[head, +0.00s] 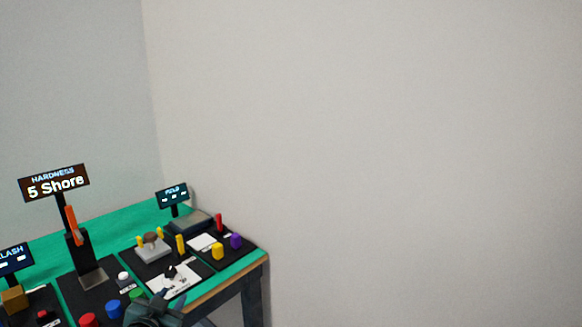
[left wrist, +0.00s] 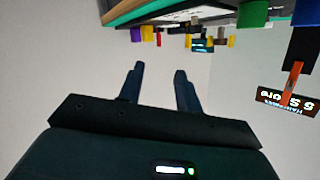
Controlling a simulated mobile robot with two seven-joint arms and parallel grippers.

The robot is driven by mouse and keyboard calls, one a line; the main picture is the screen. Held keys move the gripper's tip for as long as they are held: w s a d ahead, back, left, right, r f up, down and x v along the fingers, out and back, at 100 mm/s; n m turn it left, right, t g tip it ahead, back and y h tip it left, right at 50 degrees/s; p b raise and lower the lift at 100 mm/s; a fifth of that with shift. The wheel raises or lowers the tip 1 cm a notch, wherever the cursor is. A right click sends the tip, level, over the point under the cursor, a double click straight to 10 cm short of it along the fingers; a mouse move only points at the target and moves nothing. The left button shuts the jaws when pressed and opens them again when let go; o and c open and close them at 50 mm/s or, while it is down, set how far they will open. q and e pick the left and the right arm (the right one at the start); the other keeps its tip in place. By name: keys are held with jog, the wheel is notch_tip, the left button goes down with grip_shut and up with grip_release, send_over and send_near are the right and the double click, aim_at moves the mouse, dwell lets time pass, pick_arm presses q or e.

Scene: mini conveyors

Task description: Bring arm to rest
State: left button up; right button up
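My left gripper (head: 155,312) shows at the bottom of the head view, in front of the table's near edge, partly cut off by the frame. In the left wrist view my left gripper (left wrist: 159,70) has its two dark fingers apart with nothing between them. That view is upside down, with the table edge (left wrist: 150,12) along its top, apart from the fingers. My right gripper is in neither view.
A green-topped table (head: 125,217) stands at lower left, holding black mats, a "5 Shore" hardness sign (head: 54,182), a smaller display (head: 172,195), a blue button (head: 113,309) and a yellow cylinder (head: 217,251). Bare walls stand behind; the space right of the table looks free.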

pick_arm(q)
jog(key=s+d+f+g+h, duration=0.1)
jog(key=s+d+f, duration=0.3)
jog(key=s, duration=0.6)
jog(key=s+d+f+g+h, duration=0.1)
jog(key=s+d+f, duration=0.3)
jog(key=s, duration=0.6)
jog(key=s+d+f+g+h, duration=0.1)
jog(key=s+d+f, duration=0.3)
jog(key=s, duration=0.6)
jog(key=shift+d+f+n+g, duration=0.2)
jog(key=shift+d+n+g, duration=0.1)
jog(key=shift+d+g, duration=0.5)
jog(key=shift+s, duration=0.1)
